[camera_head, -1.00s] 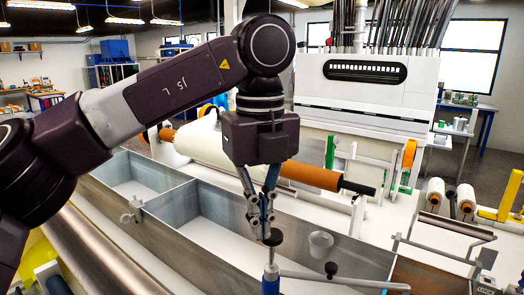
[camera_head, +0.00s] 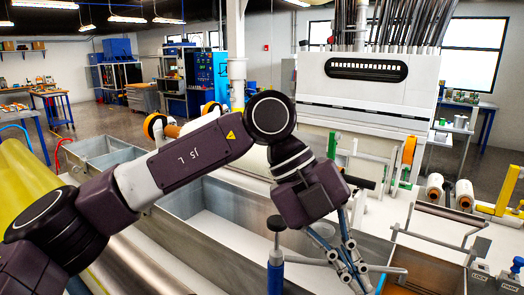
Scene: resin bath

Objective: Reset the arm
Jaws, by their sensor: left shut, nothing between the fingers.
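My left arm (camera_head: 190,165) comes in from the left, bent over the grey metal resin bath (camera_head: 200,245). My left gripper (camera_head: 358,284) hangs from it, tilted down to the right, with its linked fingers together and empty. It is near the right end of the bath, to the right of a blue post with a dark knob (camera_head: 275,257), and apart from that post. The gripper fingers overlap a thin grey lever (camera_head: 385,268) in the picture; I cannot tell whether they touch it. My right gripper is not in view.
A large white machine (camera_head: 365,95) with rods on top stands at the back. A metal roller frame (camera_head: 445,225) and white rolls (camera_head: 464,193) are at the right. A yellow roll (camera_head: 35,200) lies at the left. The bath's middle compartment looks empty.

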